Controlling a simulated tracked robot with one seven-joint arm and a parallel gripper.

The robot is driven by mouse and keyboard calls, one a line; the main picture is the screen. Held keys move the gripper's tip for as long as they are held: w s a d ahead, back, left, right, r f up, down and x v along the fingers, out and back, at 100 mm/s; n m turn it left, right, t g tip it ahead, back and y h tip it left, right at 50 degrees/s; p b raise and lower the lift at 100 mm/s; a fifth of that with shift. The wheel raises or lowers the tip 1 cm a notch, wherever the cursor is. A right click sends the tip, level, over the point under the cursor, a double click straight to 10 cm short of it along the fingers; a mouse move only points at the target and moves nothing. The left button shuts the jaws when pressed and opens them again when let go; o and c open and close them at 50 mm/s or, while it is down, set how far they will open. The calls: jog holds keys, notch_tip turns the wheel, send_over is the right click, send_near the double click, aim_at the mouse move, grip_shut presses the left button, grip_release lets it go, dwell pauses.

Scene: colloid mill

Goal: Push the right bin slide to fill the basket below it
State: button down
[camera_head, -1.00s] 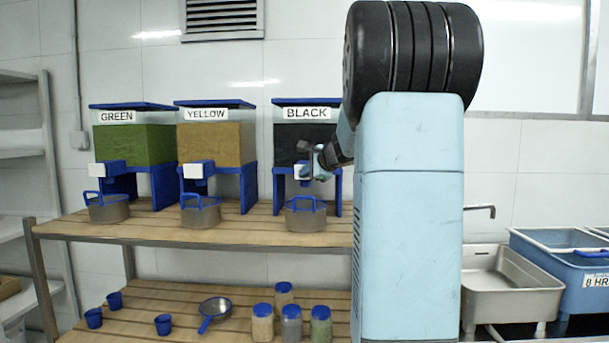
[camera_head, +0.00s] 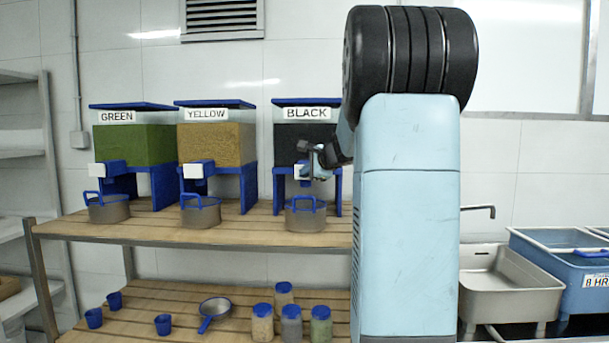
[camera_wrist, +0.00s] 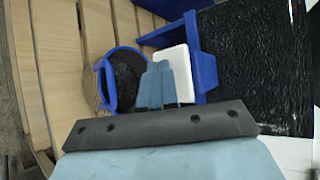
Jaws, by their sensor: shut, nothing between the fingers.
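The right bin (camera_head: 305,135), labelled BLACK, holds black material. Its slide has a white plate (camera_head: 299,171) at the front of a blue outlet. The plate also shows in the wrist view (camera_wrist: 181,58). My gripper (camera_head: 308,172) is shut and empty at this plate, its fingertips (camera_wrist: 165,68) overlapping the plate in the wrist view. I cannot tell whether they touch it. The metal basket (camera_head: 305,219) with a blue handle stands upright on the shelf below the outlet. In the wrist view, the basket (camera_wrist: 98,92) is dark inside, left of the fingers.
The YELLOW bin (camera_head: 204,144) and GREEN bin (camera_head: 134,145) stand to the left, each with a basket below. Blue cups, a pan (camera_head: 214,310) and lidded jars (camera_head: 291,326) are on the lower shelf. A sink (camera_head: 510,292) is at right. My arm covers the upper shelf's right part.

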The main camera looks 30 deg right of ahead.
jog(key=shift+w+d, duration=0.3)
jog(key=shift+w, duration=0.15)
dwell(0.8)
jog(key=shift+s, duration=0.1)
jog(key=shift+s+a, duration=0.75)
jog(key=shift+s, duration=0.3)
jog(key=s+a, duration=0.1)
jog(key=s, duration=0.1)
jog(key=s+a, duration=0.1)
jog(key=s, duration=0.1)
jog(key=shift+a, duration=0.4)
dwell(0.8)
